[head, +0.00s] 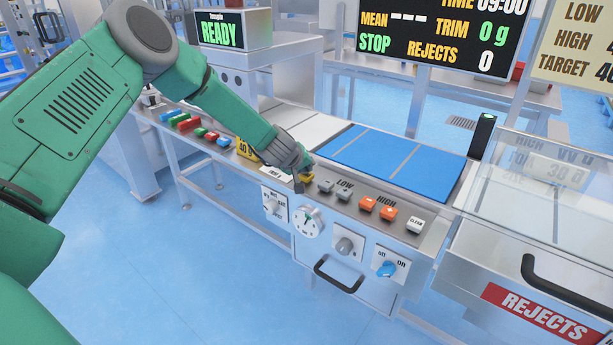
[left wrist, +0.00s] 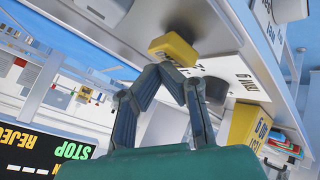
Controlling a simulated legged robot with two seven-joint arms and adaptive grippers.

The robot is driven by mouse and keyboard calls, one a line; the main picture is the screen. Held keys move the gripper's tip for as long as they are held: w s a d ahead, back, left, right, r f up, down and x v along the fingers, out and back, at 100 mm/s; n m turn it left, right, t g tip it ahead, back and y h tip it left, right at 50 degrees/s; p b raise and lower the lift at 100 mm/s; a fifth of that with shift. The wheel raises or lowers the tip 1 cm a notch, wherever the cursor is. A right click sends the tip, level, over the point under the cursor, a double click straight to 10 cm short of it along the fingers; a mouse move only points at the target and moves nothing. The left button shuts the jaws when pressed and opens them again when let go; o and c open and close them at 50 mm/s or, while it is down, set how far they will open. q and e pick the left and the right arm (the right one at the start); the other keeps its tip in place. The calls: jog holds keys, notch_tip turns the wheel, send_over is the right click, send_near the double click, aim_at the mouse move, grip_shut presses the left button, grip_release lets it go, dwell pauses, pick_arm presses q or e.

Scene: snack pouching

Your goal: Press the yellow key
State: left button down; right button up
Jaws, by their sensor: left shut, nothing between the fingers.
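The yellow key (head: 307,177) sits at the left end of the row of keys on the sloped front panel, largely hidden behind my left gripper in the head view. My left gripper (head: 301,178) is shut and empty, with its fingertips right at the key. In the left wrist view the yellow key (left wrist: 173,49) shows just beyond the closed fingertips (left wrist: 170,68). I cannot tell whether the tips touch it or whether the key is pushed down. My right gripper is not in view.
Grey keys (head: 344,194), orange keys (head: 368,203) and a white key (head: 415,224) continue to the right. A yellow block (head: 246,149) marked 40 stands left of my gripper. A blue belt (head: 388,160) lies behind. The display (head: 219,32) reads READY.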

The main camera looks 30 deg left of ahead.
pick_arm(q)
jog(key=shift+f, duration=0.4)
jog(key=shift+r, duration=0.1)
dwell(0.5)
jog(key=shift+r+p, duration=0.6)
jog(key=shift+r, duration=0.25)
notch_tip(320, 180, up, 5)
jog(key=p, duration=0.4)
jog(key=shift+r+p, duration=0.15)
jog(key=shift+p, duration=0.15)
